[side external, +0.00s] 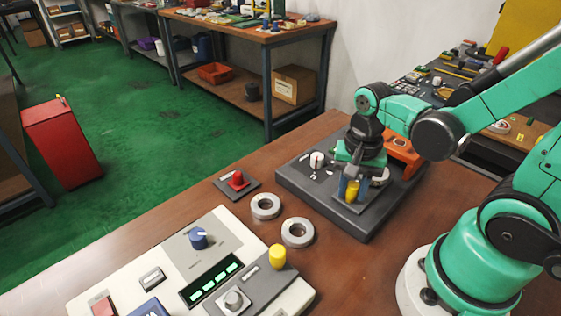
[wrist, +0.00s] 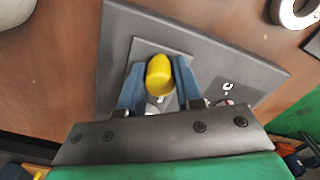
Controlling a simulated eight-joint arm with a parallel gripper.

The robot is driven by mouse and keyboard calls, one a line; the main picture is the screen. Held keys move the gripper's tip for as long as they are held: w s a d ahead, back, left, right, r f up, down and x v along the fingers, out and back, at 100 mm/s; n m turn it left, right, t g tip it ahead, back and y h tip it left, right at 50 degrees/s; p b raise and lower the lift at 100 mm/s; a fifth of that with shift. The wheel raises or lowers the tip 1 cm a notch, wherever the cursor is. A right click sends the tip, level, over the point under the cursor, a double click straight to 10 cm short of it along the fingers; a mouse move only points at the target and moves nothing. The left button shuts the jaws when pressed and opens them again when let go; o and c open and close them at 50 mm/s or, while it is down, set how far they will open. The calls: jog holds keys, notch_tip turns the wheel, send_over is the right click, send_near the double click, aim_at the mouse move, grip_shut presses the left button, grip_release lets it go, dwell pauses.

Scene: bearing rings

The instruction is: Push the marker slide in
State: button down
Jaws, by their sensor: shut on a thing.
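A yellow rounded peg (side external: 352,192), which looks like the marker slide's handle, stands at the front of the dark grey base plate (side external: 358,226). In the wrist view the peg (wrist: 159,73) sits between the blue fingers of my gripper (wrist: 158,84), over a lighter grey patch (wrist: 146,48) of the plate. My gripper (side external: 352,188) is shut on the peg from above, with a finger on each side. The peg's lower part and how far the slide is in are hidden by the fingers and gripper body.
A white knob (side external: 317,160) and an orange part (side external: 403,152) are on the same base. Two grey rings (side external: 265,206) (side external: 298,232), a red knob on a plate (side external: 237,181) and a control panel with another yellow knob (side external: 277,256) stand to the left. Bare table lies in front of the base.

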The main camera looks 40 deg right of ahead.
jog(key=shift+d, duration=4.9)
jog(key=c, duration=0.8)
grip_release()
jog(key=shift+a, duration=0.1)
jog(key=shift+o, duration=0.2)
jog(key=shift+r, duration=0.1)
jog(key=shift+r, duration=3.4)
jog(key=w+a+r+n+t, duration=0.1)
jog(key=w+a+n+t, duration=0.1)
jog(key=a+n, duration=0.4)
jog(key=w+a+r+n+t, duration=0.1)
jog(key=w+a+n+t, duration=0.2)
jog(key=a+n+t, duration=0.2)
jog(key=shift+a+n, duration=0.5)
jog(key=shift+a, duration=0.55)
